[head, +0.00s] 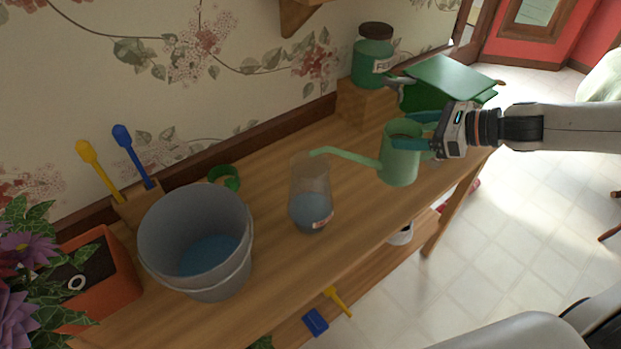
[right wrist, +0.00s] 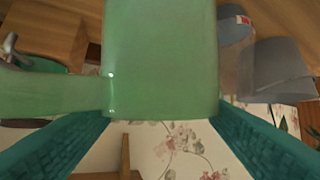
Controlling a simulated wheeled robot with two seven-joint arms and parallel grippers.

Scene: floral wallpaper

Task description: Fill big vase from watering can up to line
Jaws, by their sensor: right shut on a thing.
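The light green watering can (head: 400,165) is in my right gripper (head: 426,135), raised above the right part of the wooden table. It looks close to upright. Its long spout points left, and the tip is at the rim of the clear vase (head: 298,177) in the head view. No stream of water is visible. The vase stands upright with bluish water in its lower part and a red and white label (head: 322,221) low on its side. In the right wrist view the can (right wrist: 160,60) fills the middle between my teal fingers. My left gripper is not in view.
A grey bucket (head: 160,240) with blue water stands left of the vase. A potted flower (head: 108,285) and a holder with yellow and blue tools are at left. A labelled jar (head: 372,62) stands on a wooden block (head: 362,105) at the back.

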